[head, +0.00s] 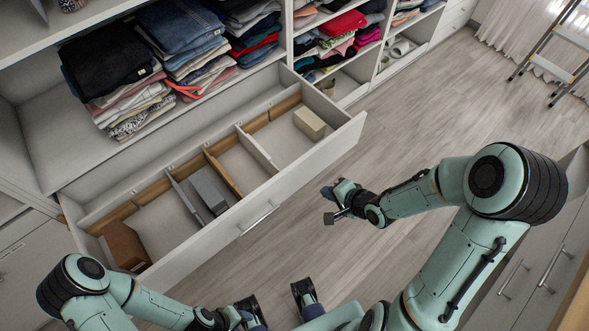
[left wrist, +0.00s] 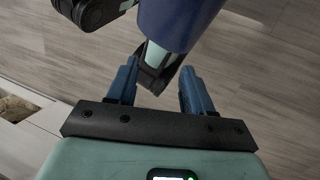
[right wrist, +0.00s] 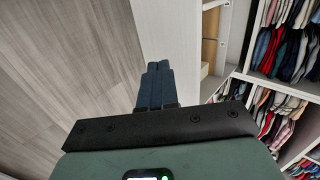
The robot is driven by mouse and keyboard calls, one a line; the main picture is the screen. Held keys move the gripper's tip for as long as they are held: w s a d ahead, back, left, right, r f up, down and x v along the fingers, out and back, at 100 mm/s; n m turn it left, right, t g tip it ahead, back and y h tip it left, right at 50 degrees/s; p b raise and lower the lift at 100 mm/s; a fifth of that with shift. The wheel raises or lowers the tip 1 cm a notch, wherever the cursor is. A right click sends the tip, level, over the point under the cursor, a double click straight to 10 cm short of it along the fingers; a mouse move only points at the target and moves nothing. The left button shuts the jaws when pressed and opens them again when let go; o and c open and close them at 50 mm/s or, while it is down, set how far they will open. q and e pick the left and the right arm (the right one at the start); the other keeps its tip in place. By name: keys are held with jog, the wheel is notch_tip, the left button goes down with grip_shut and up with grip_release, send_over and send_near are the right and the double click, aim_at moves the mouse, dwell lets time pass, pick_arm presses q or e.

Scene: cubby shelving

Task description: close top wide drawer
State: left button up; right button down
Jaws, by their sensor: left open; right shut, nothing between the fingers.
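The top wide drawer (head: 300,165) is pulled out, with its white front panel facing the floor area and a bar handle (head: 258,218) on it. My right gripper (head: 337,195) is shut and empty, just outside the drawer front, towards its right end. In the right wrist view its shut fingers (right wrist: 158,68) appear over the pale front panel (right wrist: 166,35); I cannot tell whether they touch it. My left gripper (head: 247,316) is low, at the bottom of the head view, away from the drawer. In the left wrist view its fingers (left wrist: 158,72) are apart and empty.
The drawer holds dividers, a brown box (head: 124,245), a grey box (head: 208,188) and a beige box (head: 309,123). Folded clothes (head: 180,40) fill the shelves above. Another cabinet (head: 540,260) stands at the right, and a ladder (head: 545,45) behind. The wooden floor (head: 420,120) is clear.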

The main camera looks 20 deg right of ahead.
jog(key=w+r, duration=0.1)
jog(key=b, duration=0.8)
send_near(296, 170)
jog(key=x, duration=0.3)
jog(key=s+f+x, duration=0.1)
jog(key=x, duration=0.1)
jog(key=shift+w+f, duration=0.15)
jog(key=shift+w, duration=0.1)
pick_arm(q)
jog(key=w+f+t, duration=0.1)
jog(key=w+f, duration=0.3)
jog(key=f, duration=0.3)
jog(key=shift+a+f+t, duration=0.3)
jog(key=shift+a+t, duration=0.1)
jog(key=shift+a, duration=0.05)
pick_arm(e)
jog(key=shift+w+a, duration=0.1)
jog(key=shift+w, duration=0.45)
pick_arm(q)
jog(key=shift+w, duration=0.15)
